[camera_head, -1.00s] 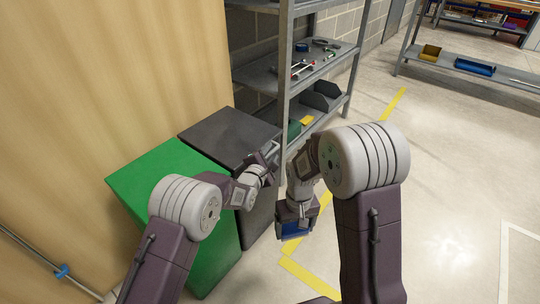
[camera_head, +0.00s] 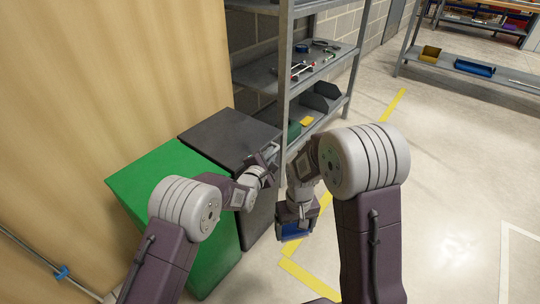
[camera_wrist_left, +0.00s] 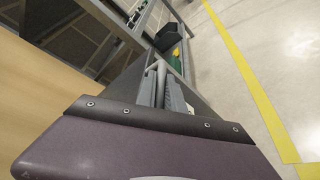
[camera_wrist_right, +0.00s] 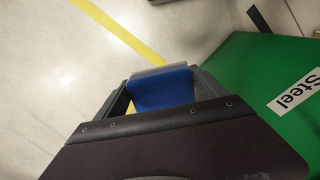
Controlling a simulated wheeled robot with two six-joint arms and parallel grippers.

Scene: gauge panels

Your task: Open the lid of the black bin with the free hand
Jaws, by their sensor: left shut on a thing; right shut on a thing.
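The black bin (camera_head: 222,138) stands beyond the green bin in the head view, and its dark lid lies flat and closed. My left gripper (camera_head: 271,155) is at the front edge of that lid, shut on a grey bar-like handle (camera_wrist_left: 158,80), which shows between the fingers in the left wrist view. My right gripper (camera_head: 296,232) is lower, to the right of the bins, shut on a blue object (camera_wrist_right: 162,87). The blue object (camera_head: 294,229) hangs above the floor; its full shape is partly hidden by the fingers.
A green bin (camera_head: 158,178) with a closed lid stands beside the black one; its "Steel" label (camera_wrist_right: 295,92) shows in the right wrist view. A metal shelf (camera_head: 288,75) with tools and trays stands behind. Open floor with yellow lines (camera_head: 393,103) lies to the right.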

